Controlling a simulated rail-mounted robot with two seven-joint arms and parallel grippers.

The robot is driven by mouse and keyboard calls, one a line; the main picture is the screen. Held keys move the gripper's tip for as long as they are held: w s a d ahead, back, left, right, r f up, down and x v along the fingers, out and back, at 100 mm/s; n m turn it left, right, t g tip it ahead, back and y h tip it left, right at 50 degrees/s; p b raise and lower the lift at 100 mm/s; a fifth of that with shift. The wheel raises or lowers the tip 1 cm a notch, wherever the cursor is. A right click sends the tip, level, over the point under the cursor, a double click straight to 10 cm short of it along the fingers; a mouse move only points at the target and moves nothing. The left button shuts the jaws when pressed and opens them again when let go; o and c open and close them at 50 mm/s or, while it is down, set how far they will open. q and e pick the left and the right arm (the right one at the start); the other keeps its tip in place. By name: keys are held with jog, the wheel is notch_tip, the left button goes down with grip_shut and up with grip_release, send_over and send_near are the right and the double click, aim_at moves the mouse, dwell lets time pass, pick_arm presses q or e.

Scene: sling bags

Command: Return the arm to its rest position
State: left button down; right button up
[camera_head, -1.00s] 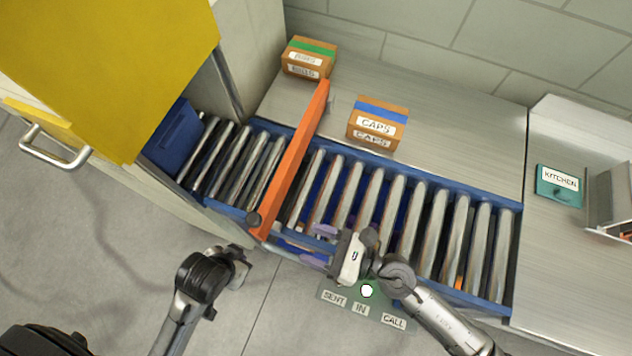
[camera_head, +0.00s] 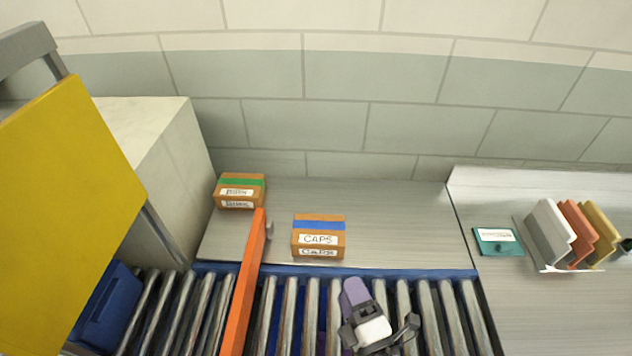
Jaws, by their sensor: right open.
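My right gripper (camera_head: 355,292) shows at the bottom centre of the head view, over the metal rollers. Its purple fingers point up the picture, and it is open with nothing seen between the fingers. It is apart from the CAPS box (camera_head: 318,238), which stands above it in the picture on the metal counter. My left arm and gripper are out of the frame.
An orange bar (camera_head: 243,290) crosses the roller conveyor (camera_head: 289,310). A green-striped box (camera_head: 239,191) stands behind. A raised yellow panel (camera_head: 60,200) and blue bin (camera_head: 105,305) are at left.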

jog(key=w+d+m+g+h, duration=0.2)
jog(key=d+m+h, duration=0.4)
jog(key=m, duration=0.3)
jog(key=s+d+f+m+g, duration=0.3)
jog(key=s, duration=0.2)
jog(key=s+d+f+m+g, duration=0.2)
jog(key=s+f+m+g, duration=0.1)
jog(key=s+f, duration=0.1)
jog(key=s+d+f+m+g, duration=0.3)
jog(key=s+f, duration=0.1)
jog(key=s, duration=0.2)
jog(key=shift+d+h, duration=0.3)
jog(key=shift+d, duration=0.05)
jog(key=s+f+g, duration=0.1)
jog(key=s+f, duration=0.1)
jog(key=s, duration=0.1)
jog(key=s+f+m+g, duration=0.1)
jog(key=s+f, duration=0.1)
jog(key=s, duration=0.1)
jog(key=s+f+g, duration=0.1)
jog(key=s+f, duration=0.1)
jog(key=s, duration=0.1)
jog(key=shift+s+d, duration=0.1)
jog(key=shift+s, duration=0.15)
notch_tip(320, 180, up, 28)
jog(key=p, duration=2.8)
jog(key=shift+s, duration=0.2)
jog(key=shift+f, duration=0.1)
